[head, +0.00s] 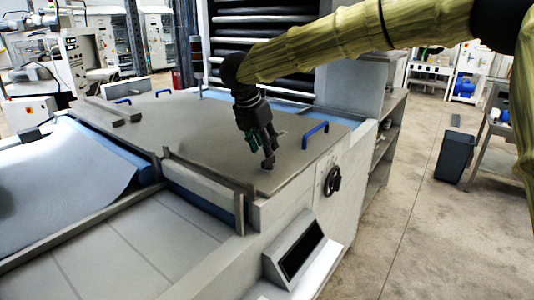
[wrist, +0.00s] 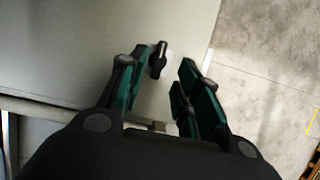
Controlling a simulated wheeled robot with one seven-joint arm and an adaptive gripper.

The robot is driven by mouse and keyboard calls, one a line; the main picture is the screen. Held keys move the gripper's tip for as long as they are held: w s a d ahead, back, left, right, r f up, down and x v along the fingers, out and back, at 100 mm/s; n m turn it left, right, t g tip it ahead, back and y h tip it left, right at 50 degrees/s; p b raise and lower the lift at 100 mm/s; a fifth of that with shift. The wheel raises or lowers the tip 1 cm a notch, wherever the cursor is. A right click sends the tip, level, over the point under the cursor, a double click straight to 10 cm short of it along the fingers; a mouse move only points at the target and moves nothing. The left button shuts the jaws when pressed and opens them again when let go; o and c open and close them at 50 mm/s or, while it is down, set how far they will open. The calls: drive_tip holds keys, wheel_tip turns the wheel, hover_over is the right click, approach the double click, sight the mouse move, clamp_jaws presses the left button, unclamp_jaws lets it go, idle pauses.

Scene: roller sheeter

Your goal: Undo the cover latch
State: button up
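The cover (head: 190,130) is a flat grey lid on top of the machine, lying closed as far as I can see. The cover latch (wrist: 159,58) is a small black lever with a light stripe on a pale plate, near the cover's edge. In the head view, a small dark piece at the latch (head: 268,163) shows just below my fingers. My gripper (head: 262,145) points down over the cover's right front part. In the wrist view, my gripper (wrist: 163,60) is open, its green-padded fingers on either side of the latch. Whether they touch it I cannot tell.
Blue handles (head: 315,131) stand up from the cover. The machine's front has a black rotary knob (head: 333,181) and a tilted display box (head: 298,250). A dark bin (head: 455,157) stands at right; floor between is clear.

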drive_tip(key=v, duration=0.7)
drive_tip(key=shift+d, duration=0.1)
idle(0.4)
